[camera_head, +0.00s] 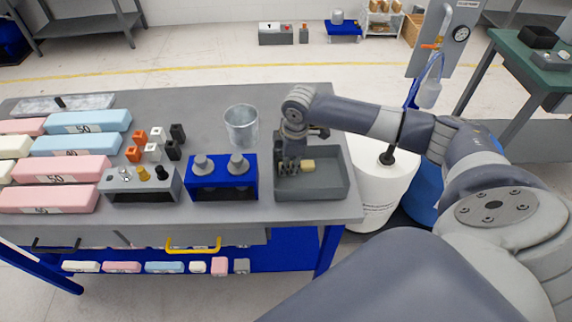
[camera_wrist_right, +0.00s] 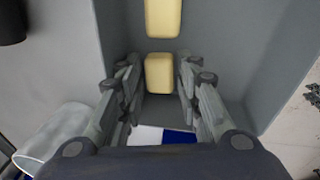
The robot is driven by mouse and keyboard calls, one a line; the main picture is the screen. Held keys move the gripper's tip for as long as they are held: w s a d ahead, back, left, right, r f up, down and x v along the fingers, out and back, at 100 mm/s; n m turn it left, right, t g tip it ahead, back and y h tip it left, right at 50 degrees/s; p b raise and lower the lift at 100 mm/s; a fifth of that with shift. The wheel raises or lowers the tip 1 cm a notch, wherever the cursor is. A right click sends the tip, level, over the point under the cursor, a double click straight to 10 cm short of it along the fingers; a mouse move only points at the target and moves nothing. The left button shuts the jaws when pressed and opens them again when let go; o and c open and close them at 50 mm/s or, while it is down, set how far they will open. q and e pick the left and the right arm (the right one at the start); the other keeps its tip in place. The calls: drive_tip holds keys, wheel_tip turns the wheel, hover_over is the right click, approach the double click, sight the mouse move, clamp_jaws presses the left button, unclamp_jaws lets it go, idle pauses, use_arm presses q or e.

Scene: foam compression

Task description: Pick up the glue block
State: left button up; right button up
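Two cream-yellow blocks, which look like glue blocks, lie in the grey tray (camera_head: 330,190) at the right end of the workbench. One glue block (camera_wrist_right: 159,73) is between the fingers of my right gripper (camera_wrist_right: 159,70); the other block (camera_wrist_right: 162,18) lies just beyond it. One block (camera_head: 308,165) also shows beside the fingers in the head view, where the gripper hides the other. My right gripper (camera_head: 288,166) points down into the tray. Its fingers look open, one on each side of the nearer block, with narrow gaps. My left gripper is not in view.
A blue holder (camera_head: 222,180) with two grey knobbed weights stands left of the tray. The tray walls surround the gripper closely.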

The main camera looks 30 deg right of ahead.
drive_tip(key=c, duration=0.6)
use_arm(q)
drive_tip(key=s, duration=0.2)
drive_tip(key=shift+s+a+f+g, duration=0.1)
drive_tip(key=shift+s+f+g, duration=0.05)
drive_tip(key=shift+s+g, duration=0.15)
use_arm(e)
drive_tip(key=shift+o, duration=0.2)
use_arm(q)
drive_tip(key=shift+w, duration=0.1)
